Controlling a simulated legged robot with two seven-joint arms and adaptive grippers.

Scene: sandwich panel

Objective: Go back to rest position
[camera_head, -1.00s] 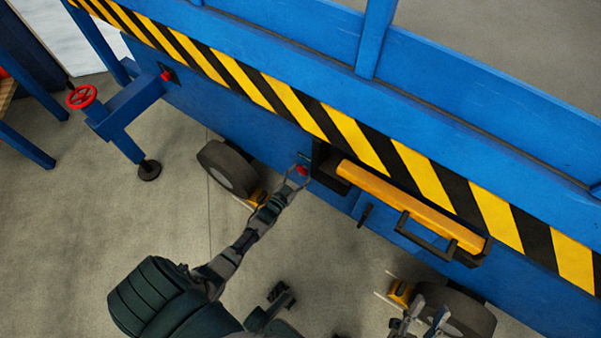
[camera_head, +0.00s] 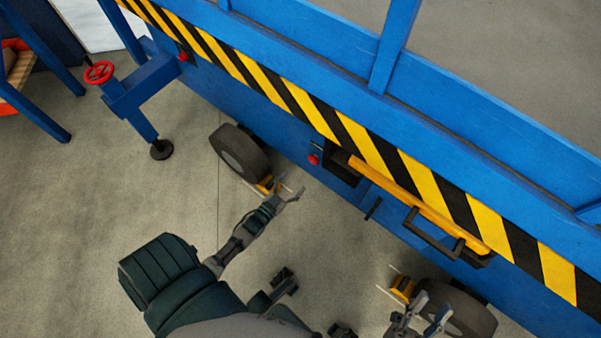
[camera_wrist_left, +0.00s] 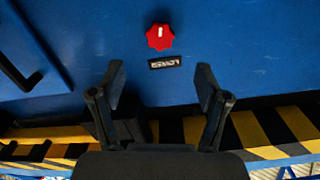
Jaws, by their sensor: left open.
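My left gripper (camera_head: 291,195) is open and empty in the head view, in front of the blue machine's side panel (camera_head: 270,125) and apart from it. Its two spread fingers (camera_wrist_left: 160,100) also show in the left wrist view. Beyond them is a red knob (camera_wrist_left: 160,37) above a small dark label (camera_wrist_left: 178,62). The red knob (camera_head: 313,159) also shows on the panel in the head view, up and right of the left gripper. My right gripper (camera_head: 423,312) is at the bottom right, its fingers apart, in front of a wheel.
A yellow bar (camera_head: 420,204) with a black handle (camera_head: 432,236) juts from the panel. Wheels (camera_head: 240,150) with yellow chocks (camera_head: 266,185) stand below. A blue outrigger with a red handwheel (camera_head: 99,72) is at the left. The floor (camera_head: 90,200) at left is clear.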

